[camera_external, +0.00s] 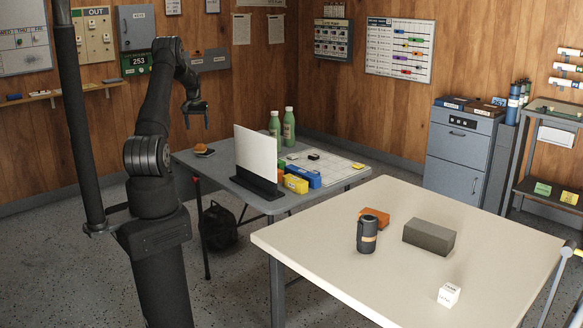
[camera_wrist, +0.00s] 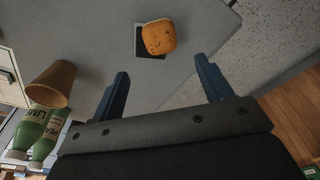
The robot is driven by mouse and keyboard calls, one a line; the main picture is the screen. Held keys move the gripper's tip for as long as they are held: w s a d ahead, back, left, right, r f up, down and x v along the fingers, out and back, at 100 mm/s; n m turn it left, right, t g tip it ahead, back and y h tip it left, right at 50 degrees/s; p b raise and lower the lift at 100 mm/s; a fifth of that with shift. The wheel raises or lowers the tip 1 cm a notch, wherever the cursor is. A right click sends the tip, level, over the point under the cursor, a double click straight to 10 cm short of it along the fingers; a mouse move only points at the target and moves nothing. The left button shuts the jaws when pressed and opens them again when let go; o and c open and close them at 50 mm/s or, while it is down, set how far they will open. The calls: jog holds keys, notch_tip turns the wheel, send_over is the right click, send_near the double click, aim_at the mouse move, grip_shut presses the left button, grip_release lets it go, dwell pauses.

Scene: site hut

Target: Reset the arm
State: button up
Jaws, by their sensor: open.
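My gripper (camera_external: 196,115) is raised above the left end of the grey table (camera_external: 222,172). In the wrist view my gripper (camera_wrist: 163,88) has its two dark blue fingers wide apart, with nothing between them. An orange-brown bun-like item (camera_wrist: 159,37) on a dark square lies on the grey table beyond the fingertips. The same item (camera_external: 201,148) shows at the table's left end in the external view, below my gripper and apart from it.
A white upright panel (camera_external: 255,157) and green bottles (camera_external: 289,124) stand on the grey table. A brown cup (camera_wrist: 52,84) shows at the wrist view's left. The pale front table (camera_external: 330,262) holds a dark cylinder (camera_external: 366,235), a grey block (camera_external: 429,236), an orange block (camera_external: 376,216) and a small white box (camera_external: 448,294).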

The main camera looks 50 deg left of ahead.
aim_at(200, 144)
jog(key=f, duration=0.6)
jog(key=w+a+f, duration=0.1)
jog(key=f, duration=0.3)
jog(key=shift+w+a+f, duration=0.1)
jog(key=shift+f, duration=0.05)
jog(key=shift+r, duration=1.65)
